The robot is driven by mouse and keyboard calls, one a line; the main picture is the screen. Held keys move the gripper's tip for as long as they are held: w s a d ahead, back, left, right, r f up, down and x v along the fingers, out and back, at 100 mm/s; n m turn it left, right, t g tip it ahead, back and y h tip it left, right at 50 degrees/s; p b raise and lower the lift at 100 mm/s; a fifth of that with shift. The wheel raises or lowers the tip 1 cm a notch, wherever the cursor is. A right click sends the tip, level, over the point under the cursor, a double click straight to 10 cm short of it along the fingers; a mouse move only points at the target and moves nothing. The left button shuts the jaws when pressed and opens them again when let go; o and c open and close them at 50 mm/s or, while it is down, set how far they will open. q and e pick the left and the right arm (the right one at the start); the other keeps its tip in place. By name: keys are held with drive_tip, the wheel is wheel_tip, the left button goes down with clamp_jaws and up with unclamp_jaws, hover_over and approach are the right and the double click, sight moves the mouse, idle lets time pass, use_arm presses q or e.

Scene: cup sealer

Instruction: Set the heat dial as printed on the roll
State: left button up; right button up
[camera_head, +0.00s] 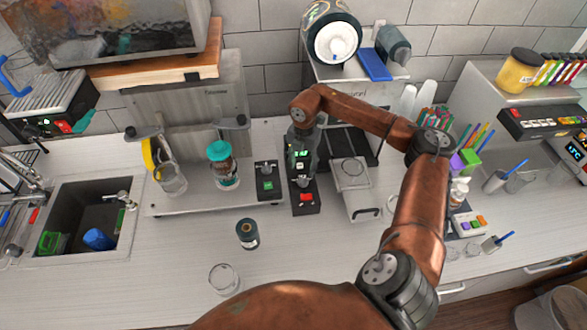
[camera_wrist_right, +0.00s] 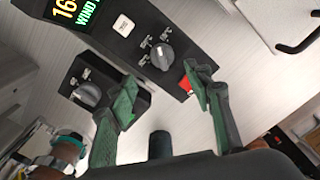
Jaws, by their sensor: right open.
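A black control box (camera_head: 306,203) with a red button stands on the counter in front of the sealing machine. In the right wrist view it shows a lit display (camera_wrist_right: 77,12), a grey dial (camera_wrist_right: 163,56) with small icons around it, and a white button (camera_wrist_right: 123,25). My right gripper (camera_wrist_right: 165,100) is open and empty, pointing down at the box, with the dial beyond the fingertips. It hides part of the box in the head view (camera_head: 302,160). A large roll (camera_head: 337,43) sits on top of the machine; its print is too small to read. My left gripper is out of view.
A smaller black box (camera_head: 265,184) with a green button stands just left; its dial (camera_wrist_right: 87,95) shows in the wrist view. A drawer-like tray (camera_head: 353,174) is to the right. A dark canister (camera_head: 247,234) and a glass (camera_head: 224,279) stand in front.

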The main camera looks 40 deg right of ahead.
sight(303, 181)
drive_tip(key=f, duration=0.1)
drive_tip(key=f+p, duration=0.1)
drive_tip(key=f, duration=0.2)
drive_tip(key=shift+s+a+f, duration=0.1)
drive_tip(key=shift+s+f, duration=0.25)
drive_tip(key=shift+s, duration=0.05)
drive_tip(key=shift+w+f+p, duration=0.2)
drive_tip(key=shift+f+p, duration=0.2)
drive_tip(key=shift+f, duration=0.85)
drive_tip(key=shift+s, duration=0.2)
drive_tip(key=shift+w+f, duration=0.15)
drive_tip(key=shift+w, duration=0.05)
drive_tip(key=shift+c, duration=0.4)
drive_tip(key=shift+s, duration=0.1)
drive_tip(key=c, duration=0.7)
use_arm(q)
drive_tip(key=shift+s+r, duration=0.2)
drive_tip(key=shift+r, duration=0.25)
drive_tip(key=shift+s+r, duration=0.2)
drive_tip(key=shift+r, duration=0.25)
use_arm(e)
drive_tip(key=shift+s, duration=0.1)
drive_tip(key=c, duration=0.5)
